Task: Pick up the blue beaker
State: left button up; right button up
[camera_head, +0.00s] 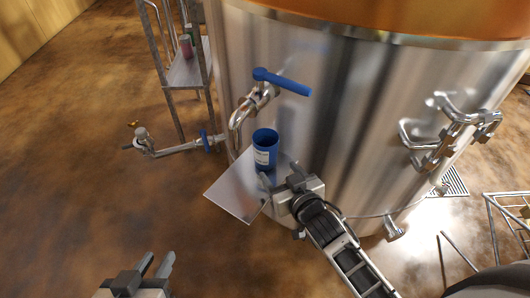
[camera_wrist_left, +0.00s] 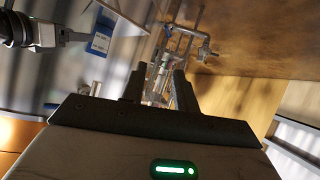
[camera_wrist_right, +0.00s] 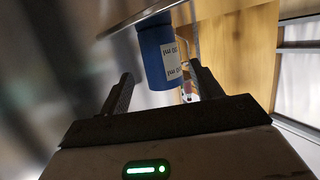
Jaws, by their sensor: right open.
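The blue beaker (camera_head: 265,146), with a white label, stands upright on a small metal shelf (camera_head: 236,194) at the side of the steel tank. My right gripper (camera_head: 281,174) is open just in front of the beaker. In the right wrist view the beaker (camera_wrist_right: 153,55) shows between and beyond the open fingers (camera_wrist_right: 163,85), and I see no grip on it. My left gripper (camera_head: 158,262) is low in the head view, open and empty, away from the shelf. The beaker (camera_wrist_left: 101,42) also shows in the left wrist view, beside my right gripper (camera_wrist_left: 60,35).
The large steel tank (camera_head: 330,130) rises right behind the shelf. A tap with a blue handle (camera_head: 285,84) sticks out above the beaker. A pipe with a valve (camera_head: 180,147) runs left of the shelf. A rack (camera_head: 185,75) stands at the back left. The floor at left is clear.

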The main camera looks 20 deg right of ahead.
aim_at(270, 161)
jog(key=b+x, duration=0.1)
jog(key=x, duration=0.4)
jog(key=shift+b+x, duration=0.75)
jog(key=shift+x, duration=1.95)
jog(key=shift+r, duration=0.2)
jog(key=c, duration=0.6)
pick_arm(q)
jog(key=shift+g, duration=0.5)
jog(key=f, duration=0.3)
jog(key=d+f, duration=0.1)
jog(key=f, duration=0.1)
jog(key=shift+w+d, duration=0.1)
jog(key=shift+w, duration=0.25)
